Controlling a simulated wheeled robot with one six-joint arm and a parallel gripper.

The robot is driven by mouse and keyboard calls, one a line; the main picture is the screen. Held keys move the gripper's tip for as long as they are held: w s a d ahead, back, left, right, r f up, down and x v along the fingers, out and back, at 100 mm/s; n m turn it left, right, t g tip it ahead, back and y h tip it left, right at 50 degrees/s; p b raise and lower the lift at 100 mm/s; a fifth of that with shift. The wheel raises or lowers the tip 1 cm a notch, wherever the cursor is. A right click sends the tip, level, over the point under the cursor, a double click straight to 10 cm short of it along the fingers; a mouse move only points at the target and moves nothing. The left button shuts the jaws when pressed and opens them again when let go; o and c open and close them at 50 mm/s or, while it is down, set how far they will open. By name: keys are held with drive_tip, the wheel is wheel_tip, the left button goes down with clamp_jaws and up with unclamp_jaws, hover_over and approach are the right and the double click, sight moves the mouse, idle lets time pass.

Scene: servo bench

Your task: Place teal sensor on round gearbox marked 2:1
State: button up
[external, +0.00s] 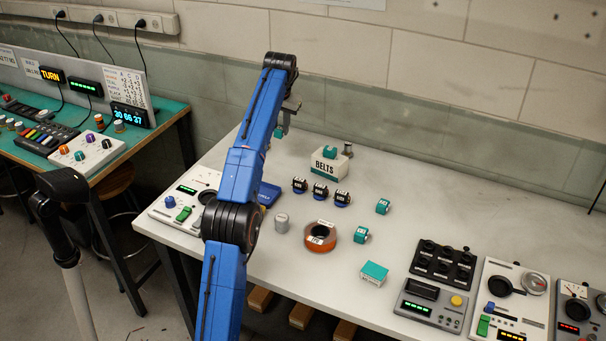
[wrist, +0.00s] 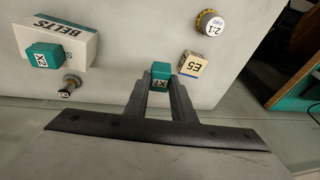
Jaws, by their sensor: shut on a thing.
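My gripper (wrist: 160,86) is shut on a teal block (wrist: 161,71) labelled X7. In the external view my gripper (external: 284,118) and the teal block (external: 279,132) show at the far side of the bench, partly behind my arm. The block appears to be held above the bench. The round gearbox marked 2:1 (wrist: 211,24) has a white top and a brownish side, and stands up and to the right of the held block, apart from it. Nothing is seen on its top. I cannot make it out in the external view, where my arm covers part of the bench.
A cream block marked E5 (wrist: 192,65) is close right of the held block. The BELTS box (external: 328,168) has a teal X2 block (wrist: 44,55) on it, with a small round post (wrist: 71,83) beside it. Other teal blocks (external: 382,206) and an orange ring (external: 333,236) lie nearer.

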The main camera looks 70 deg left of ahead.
drive_tip(key=s+a+r+t+h, duration=0.15)
drive_tip(key=s+r, duration=0.25)
drive_tip(key=s, duration=0.9)
drive_tip(key=shift+m, duration=0.3)
drive_tip(key=shift+s+d+f+x, duration=0.1)
drive_tip(key=shift+s+d+x, duration=0.15)
drive_tip(key=shift+x, duration=1.3)
drive_tip(key=shift+s+d+f+x, duration=0.15)
drive_tip(key=shift+s+x, duration=0.15)
drive_tip(key=shift+x, duration=1.25)
drive_tip(key=shift+s+d+x, duration=0.2)
drive_tip(key=shift+s+x, duration=0.05)
drive_tip(key=shift+x, duration=1.3)
drive_tip(key=shift+f, duration=0.15)
drive_tip(key=o, duration=1)
drive_tip(key=v, duration=1.2)
drive_tip(key=shift+w+d, duration=0.1)
